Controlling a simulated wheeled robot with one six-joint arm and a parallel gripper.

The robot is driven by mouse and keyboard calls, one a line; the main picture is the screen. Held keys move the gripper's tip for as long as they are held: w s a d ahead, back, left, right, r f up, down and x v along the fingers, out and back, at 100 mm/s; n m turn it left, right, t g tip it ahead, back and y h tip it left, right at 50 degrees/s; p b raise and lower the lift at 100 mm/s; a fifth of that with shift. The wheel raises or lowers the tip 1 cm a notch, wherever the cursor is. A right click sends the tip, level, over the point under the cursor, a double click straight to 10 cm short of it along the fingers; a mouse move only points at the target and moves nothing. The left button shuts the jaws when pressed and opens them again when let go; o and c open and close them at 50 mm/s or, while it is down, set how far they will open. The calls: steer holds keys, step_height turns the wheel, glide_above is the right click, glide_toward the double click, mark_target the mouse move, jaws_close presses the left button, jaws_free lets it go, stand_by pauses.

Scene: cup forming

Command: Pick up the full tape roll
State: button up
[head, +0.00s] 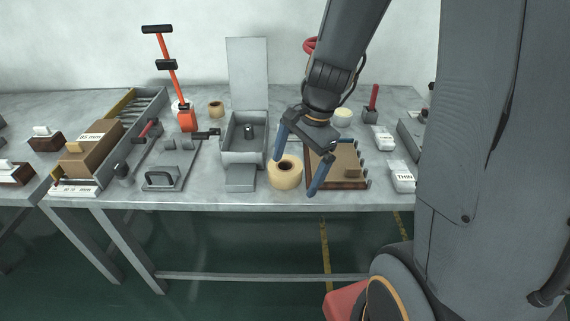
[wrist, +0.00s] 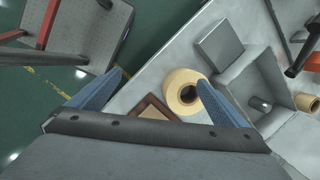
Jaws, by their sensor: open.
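A large tan tape roll (head: 285,173) lies flat near the front edge of the grey table, hole facing up. It also shows in the wrist view (wrist: 183,91), close beside one blue finger. My gripper (head: 294,176) is open and empty, its two blue fingers pointing down over the front part of the table. In the head view the left finger overlaps the roll's top, and the right finger hangs to the right of it. In the wrist view the fingers (wrist: 154,97) are spread with the roll showing between them. I cannot tell how high they are above it. A smaller tan roll (head: 216,109) stands farther back.
A grey box fixture (head: 244,150) with an upright panel stands just left of the roll. A brown wooden tray (head: 340,183) is close on the right. A grey handled block (head: 163,178), an orange-handled tool (head: 187,120) and a carton (head: 91,152) are farther left.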

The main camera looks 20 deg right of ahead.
mark_target(286, 167)
steer(key=w+d+m, duration=0.1)
steer(key=w+m, duration=0.1)
steer(key=m, duration=0.1)
steer(key=w+m+t+y+p, duration=0.1)
steer(key=w+m, duration=0.1)
steer(key=m, duration=0.1)
steer(key=w+d+m+p, duration=0.1)
steer(key=w+m, duration=0.2)
steer(key=m, duration=0.1)
steer(key=shift+w+d+r+t, duration=0.1)
steer(key=shift+d+r+t, duration=0.05)
steer(key=shift+d+t, duration=0.2)
steer(key=shift+w+f+m, duration=0.2)
steer(key=shift+m, duration=0.2)
steer(key=x, duration=0.5)
steer(key=s+x, duration=0.1)
steer(key=x, duration=0.1)
steer(key=shift+w+a+f, duration=0.1)
steer(key=shift+a+f, duration=0.15)
steer(key=shift+a, duration=0.05)
